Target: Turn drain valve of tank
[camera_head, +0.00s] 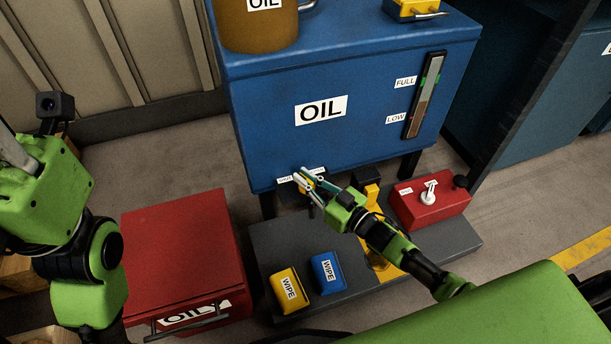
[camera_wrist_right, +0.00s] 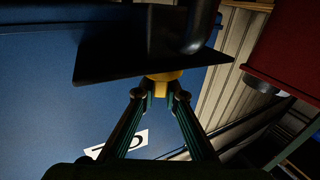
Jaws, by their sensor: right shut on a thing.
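The tank (camera_head: 290,130) is a large blue box with an OIL label. It fills much of the wrist view (camera_wrist_right: 50,90). The drain valve has a small yellow handle (camera_wrist_right: 165,76), below a dark plate in the wrist view. In the head view it sits under the tank's lower front edge, mostly hidden by the fingers. My right gripper (camera_head: 309,187) is shut on the handle, its fingertips meeting at the yellow part (camera_wrist_right: 162,92). My left arm stands at the left edge; its fingers do not show clearly.
A red OIL container (camera_head: 180,250) stands at the lower left. A dark platform (camera_head: 275,240) bears a yellow WIPE box (camera_head: 289,289), a blue WIPE box (camera_head: 328,272) and a red box with a white switch (camera_head: 430,202). A level gauge (camera_head: 424,95) is on the tank's front.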

